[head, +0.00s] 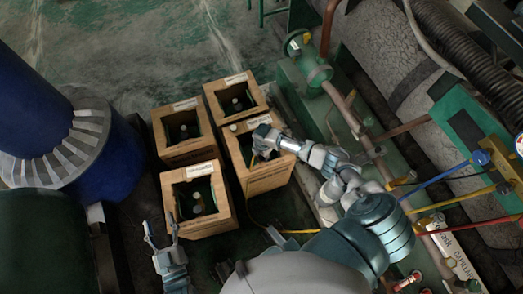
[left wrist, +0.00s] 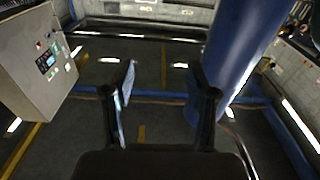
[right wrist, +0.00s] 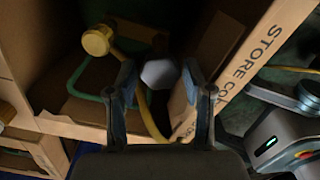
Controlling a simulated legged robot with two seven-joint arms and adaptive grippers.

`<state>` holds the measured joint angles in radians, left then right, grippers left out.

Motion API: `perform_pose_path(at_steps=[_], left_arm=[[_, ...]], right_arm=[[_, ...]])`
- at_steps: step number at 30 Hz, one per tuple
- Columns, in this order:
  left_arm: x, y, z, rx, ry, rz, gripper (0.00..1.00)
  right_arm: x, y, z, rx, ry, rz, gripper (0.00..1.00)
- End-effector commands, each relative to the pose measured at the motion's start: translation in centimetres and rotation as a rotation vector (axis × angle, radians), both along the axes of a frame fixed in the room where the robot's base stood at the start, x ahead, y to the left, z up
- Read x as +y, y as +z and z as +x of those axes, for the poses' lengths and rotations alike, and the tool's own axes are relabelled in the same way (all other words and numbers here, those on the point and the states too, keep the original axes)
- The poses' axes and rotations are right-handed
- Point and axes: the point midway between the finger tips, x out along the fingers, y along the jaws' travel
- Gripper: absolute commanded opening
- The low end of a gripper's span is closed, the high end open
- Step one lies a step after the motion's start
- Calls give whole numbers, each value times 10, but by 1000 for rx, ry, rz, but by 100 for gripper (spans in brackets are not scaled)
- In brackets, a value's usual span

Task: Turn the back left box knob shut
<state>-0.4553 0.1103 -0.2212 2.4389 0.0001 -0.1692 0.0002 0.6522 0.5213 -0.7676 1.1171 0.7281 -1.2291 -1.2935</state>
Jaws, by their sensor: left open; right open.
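The back left box (head: 163,151) is an open-topped wooden crate with a cylinder top inside; its knob (head: 184,128) is small and dark, and I cannot tell how it is turned. My right gripper (head: 257,152) is open at the front right box (head: 268,182), not at the back left one. In the right wrist view its fingers (right wrist: 162,95) stand either side of a grey faceted piece (right wrist: 158,73), with a yellow knob (right wrist: 97,40) to the left; I cannot tell whether they touch the grey piece. My left gripper (head: 160,228) is open and empty, left of the front left box (head: 207,228).
The back right box (head: 221,115) stands beyond. A yellow hose (right wrist: 150,118) runs past the right fingers inside the front right box. Blue tanks (head: 105,165) stand left; green pipework (head: 312,105) and hoses line the right. Open floor lies behind the boxes.

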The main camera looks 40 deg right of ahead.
Motion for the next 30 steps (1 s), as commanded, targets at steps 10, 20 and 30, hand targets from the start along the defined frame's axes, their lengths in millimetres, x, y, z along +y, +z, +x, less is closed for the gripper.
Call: perform_pose_path(at_steps=[10, 20, 30], left_arm=[[-1, 0, 2, -1, 0, 0, 57], [0, -1, 2, 5, 1, 2, 57], [3, -19, -4, 153, 2, 46, 57]], right_arm=[[0, 0, 0, -1, -1, 1, 26], [-1, 0, 1, -1, -15, 0, 6], [1, 3, 2, -5, -177, 2, 6]])
